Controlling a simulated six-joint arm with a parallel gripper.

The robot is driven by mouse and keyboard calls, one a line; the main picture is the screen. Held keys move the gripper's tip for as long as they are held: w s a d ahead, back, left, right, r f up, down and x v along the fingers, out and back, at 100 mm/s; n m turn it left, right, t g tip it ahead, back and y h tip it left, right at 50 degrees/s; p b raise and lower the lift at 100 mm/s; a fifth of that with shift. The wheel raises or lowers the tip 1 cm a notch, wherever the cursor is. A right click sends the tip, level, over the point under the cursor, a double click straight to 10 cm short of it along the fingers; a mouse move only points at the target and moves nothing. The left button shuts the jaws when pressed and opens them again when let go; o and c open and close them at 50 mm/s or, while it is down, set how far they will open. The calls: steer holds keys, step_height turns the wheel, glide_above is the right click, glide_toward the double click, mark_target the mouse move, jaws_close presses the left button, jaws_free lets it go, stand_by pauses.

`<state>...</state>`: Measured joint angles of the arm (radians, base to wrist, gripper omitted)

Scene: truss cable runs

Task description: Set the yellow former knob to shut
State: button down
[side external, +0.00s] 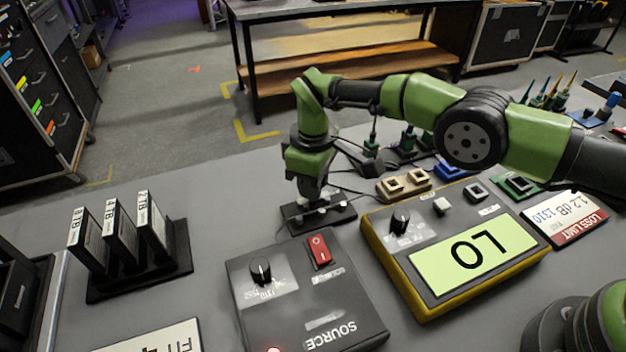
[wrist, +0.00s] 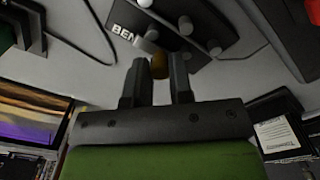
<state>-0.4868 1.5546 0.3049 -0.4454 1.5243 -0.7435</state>
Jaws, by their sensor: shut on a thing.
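The yellow former knob (wrist: 159,67) shows in the wrist view between the two fingertips of my gripper (wrist: 160,72), which is shut on it. The knob sits at the dark former plate (wrist: 212,22), which has several pale round pegs and a white label starting "BEN". In the side view my gripper (side external: 314,196) points down over the former plate (side external: 341,216) and hides the knob. I cannot tell which way the knob is turned.
A dark SOURCE box (side external: 345,325) with a red switch stands in front of the former plate. A yellow meter (side external: 405,287) reading "LO" is to its right. A rack of labelled cartridges (side external: 140,275) stands at left. A thin dark cable runs behind the plate.

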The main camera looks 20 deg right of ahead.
steer(key=shift+s, duration=1.05)
steer(key=c, duration=1)
jaws_free()
steer(key=shift+r, duration=0.45)
step_height(320, 180, up, 9)
